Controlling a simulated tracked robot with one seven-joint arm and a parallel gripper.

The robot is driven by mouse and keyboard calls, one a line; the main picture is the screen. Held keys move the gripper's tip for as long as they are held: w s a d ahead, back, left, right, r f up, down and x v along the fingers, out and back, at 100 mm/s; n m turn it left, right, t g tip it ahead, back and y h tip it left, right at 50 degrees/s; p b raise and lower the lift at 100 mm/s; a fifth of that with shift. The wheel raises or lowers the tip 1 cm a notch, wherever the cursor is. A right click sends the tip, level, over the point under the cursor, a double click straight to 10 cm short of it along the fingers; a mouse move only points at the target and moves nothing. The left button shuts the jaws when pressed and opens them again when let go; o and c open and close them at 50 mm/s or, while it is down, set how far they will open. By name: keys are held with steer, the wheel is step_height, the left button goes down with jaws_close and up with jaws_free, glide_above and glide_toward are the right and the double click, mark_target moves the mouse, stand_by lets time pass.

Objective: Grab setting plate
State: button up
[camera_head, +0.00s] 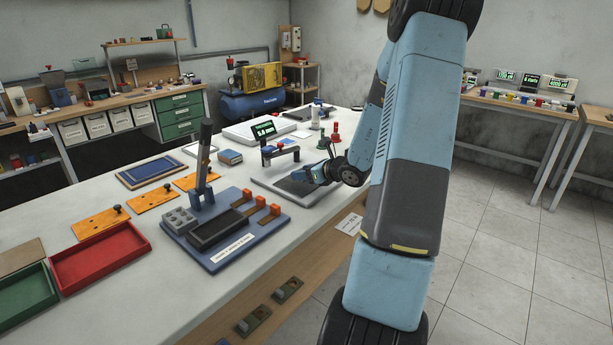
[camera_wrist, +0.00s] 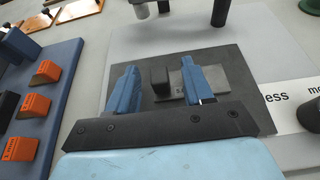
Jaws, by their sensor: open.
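My gripper (camera_head: 322,172) is low over the grey base at the table's right end. In the wrist view its two blue fingers (camera_wrist: 159,68) are apart. A black upright block (camera_wrist: 159,82) shows between them, with a gap on each side; no contact is visible. A small grey labelled piece (camera_wrist: 188,88) is partly hidden by the right finger. Both are over a dark flat plate (camera_wrist: 232,88), which also shows in the head view (camera_head: 292,187). Orange plates with black knobs (camera_head: 153,197) lie further left. I cannot tell for certain which piece is the setting plate.
A blue fixture (camera_head: 240,250) with orange blocks (camera_wrist: 35,107) stands left of my gripper. A red tray (camera_head: 100,257) and green tray (camera_head: 28,297) lie at the near left. A small blue stand (camera_head: 281,150) and red-topped pieces (camera_head: 335,133) stand behind my gripper.

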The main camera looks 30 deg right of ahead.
steer(key=shift+w+f, duration=0.15)
steer(key=shift+w, duration=0.1)
steer(key=shift+a, duration=0.1)
jaws_close()
stand_by(0.4)
